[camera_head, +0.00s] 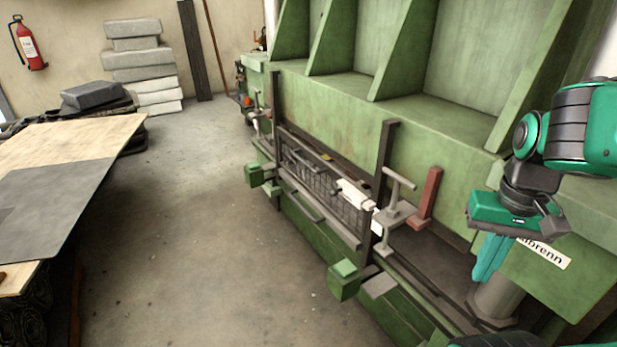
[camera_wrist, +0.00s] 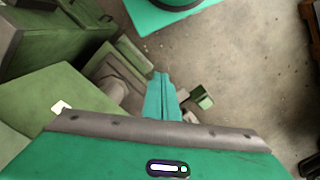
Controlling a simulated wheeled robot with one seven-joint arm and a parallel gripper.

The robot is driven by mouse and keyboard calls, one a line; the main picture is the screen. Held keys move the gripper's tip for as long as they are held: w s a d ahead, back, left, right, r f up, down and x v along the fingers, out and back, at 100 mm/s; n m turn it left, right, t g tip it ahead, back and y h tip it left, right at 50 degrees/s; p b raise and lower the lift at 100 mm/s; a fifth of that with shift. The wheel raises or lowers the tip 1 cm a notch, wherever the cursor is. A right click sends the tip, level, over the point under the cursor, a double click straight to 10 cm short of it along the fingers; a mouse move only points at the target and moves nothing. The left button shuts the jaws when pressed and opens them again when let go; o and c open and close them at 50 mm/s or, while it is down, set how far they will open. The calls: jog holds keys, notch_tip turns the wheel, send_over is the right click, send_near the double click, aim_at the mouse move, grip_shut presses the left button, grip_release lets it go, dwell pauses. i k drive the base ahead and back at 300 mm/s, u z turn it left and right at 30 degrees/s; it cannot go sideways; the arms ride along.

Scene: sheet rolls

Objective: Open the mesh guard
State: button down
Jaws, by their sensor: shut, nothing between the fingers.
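The mesh guard (camera_head: 318,182) is a dark wire panel in a frame on the front of the green machine (camera_head: 340,105), between two dark upright posts. A grey bar handle (camera_head: 300,207) runs along its lower front. In the head view my gripper (camera_head: 484,278) hangs at the right, in front of the machine's right end and well apart from the guard. Its teal fingers are together, with nothing between them. They also show closed in the wrist view (camera_wrist: 161,80). The guard cannot be made out in the wrist view.
Green blocks (camera_head: 344,280) jut out low at the machine's front. A red lever (camera_head: 430,193) and grey T-handle (camera_head: 397,208) stand right of the guard. A table with a grey sheet (camera_head: 50,200) is at the left. The floor (camera_head: 200,220) between is clear.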

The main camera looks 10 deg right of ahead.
aim_at(359, 194)
jog(key=u, duration=0.3)
jog(key=i, duration=1.15)
jog(key=z, duration=0.1)
